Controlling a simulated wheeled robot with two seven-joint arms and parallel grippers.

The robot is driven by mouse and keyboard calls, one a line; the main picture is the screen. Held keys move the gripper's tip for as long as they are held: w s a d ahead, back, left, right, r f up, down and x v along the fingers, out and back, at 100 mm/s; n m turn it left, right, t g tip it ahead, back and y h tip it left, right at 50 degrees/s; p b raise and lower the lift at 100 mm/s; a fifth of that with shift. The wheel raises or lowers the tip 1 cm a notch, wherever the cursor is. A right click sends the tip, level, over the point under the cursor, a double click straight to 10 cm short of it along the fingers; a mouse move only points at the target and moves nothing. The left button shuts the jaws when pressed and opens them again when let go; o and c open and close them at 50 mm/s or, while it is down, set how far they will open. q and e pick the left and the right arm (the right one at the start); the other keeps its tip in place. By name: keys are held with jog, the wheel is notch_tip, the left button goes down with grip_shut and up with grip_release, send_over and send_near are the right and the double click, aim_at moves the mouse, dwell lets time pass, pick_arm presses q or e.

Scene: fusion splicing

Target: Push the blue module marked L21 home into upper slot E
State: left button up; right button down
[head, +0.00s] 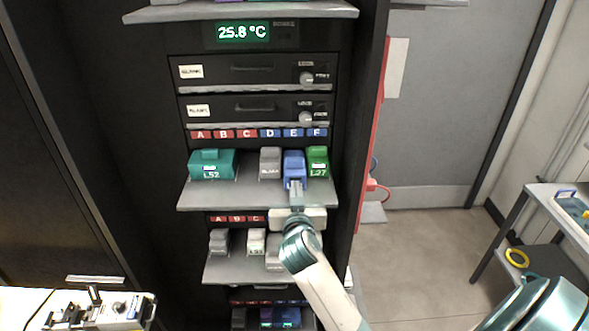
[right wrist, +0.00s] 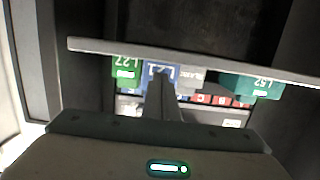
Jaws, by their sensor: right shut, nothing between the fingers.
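The blue module L21 (head: 294,165) stands in the upper row under label E (head: 291,133), between a grey blank module (head: 270,162) and the green module L27 (head: 317,161). Its front sticks out about level with its neighbours or slightly nearer me. My right gripper (head: 296,186) is shut and empty, its fingertips at the lower front of the blue module; I cannot tell whether they touch. In the right wrist view the shut fingers (right wrist: 160,84) point at the blue module (right wrist: 153,68) and cover part of its front. My left gripper is not in view.
The teal module L52 (head: 211,164) sits at the left of the upper shelf (head: 190,198), with empty room right of it. A lower row of grey modules (head: 219,240) lies below. A red-edged door (head: 372,130) stands right of the rack. A side table (head: 560,205) is far right.

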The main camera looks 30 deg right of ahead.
aim_at(295, 177)
jog(key=shift+r+b+x, duration=0.15)
jog(key=shift+r+x, duration=0.05)
jog(key=shift+x, duration=1.2)
jog(key=shift+r+b+x, duration=0.15)
jog(key=shift+r+x, duration=0.05)
jog(key=shift+x, duration=1.2)
jog(key=shift+f+p+v, duration=0.2)
jog(key=shift+p+v, duration=0.15)
jog(key=shift+v, duration=1.1)
jog(key=v, duration=0.5)
jog(key=shift+s+f+p, duration=0.15)
jog(key=shift+f+p, duration=0.2)
jog(key=shift+p, duration=0.05)
jog(key=shift+a+f, duration=0.1)
